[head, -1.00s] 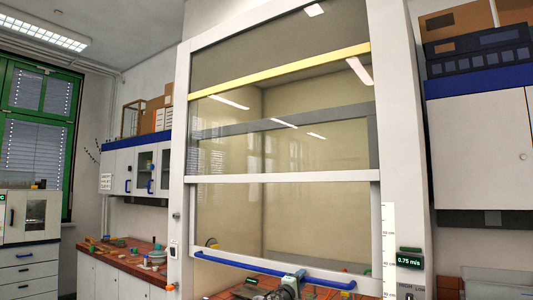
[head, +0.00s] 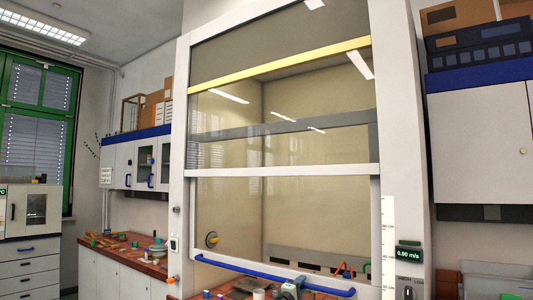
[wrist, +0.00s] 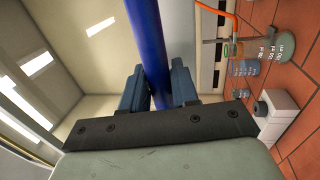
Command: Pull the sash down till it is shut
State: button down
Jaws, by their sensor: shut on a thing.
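The glass sash (head: 228,225) of the fume hood is partly lowered. Its long blue handle (head: 225,264) runs along its bottom edge, with an opening below it. My gripper (head: 290,289) is at the right half of the handle, low in the head view. In the wrist view, the dark blue fingers (wrist: 160,88) stand on either side of the blue handle (wrist: 148,35) and are shut on it. The sill is not clearly seen in the head view.
Bottles (wrist: 245,68), orange tubing and a white box-like device (wrist: 278,110) stand on the red tiled worktop (wrist: 290,65) inside the hood. A side bench (head: 118,250) with small items is left. A display (head: 408,254) reads 0.90 m/s.

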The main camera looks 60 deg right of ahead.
notch_tip(320, 180, down, 12)
dwell(0.9)
jog(key=shift+f, duration=0.15)
jog(key=shift+f, duration=4.85)
jog(key=c, duration=0.8)
grip_release()
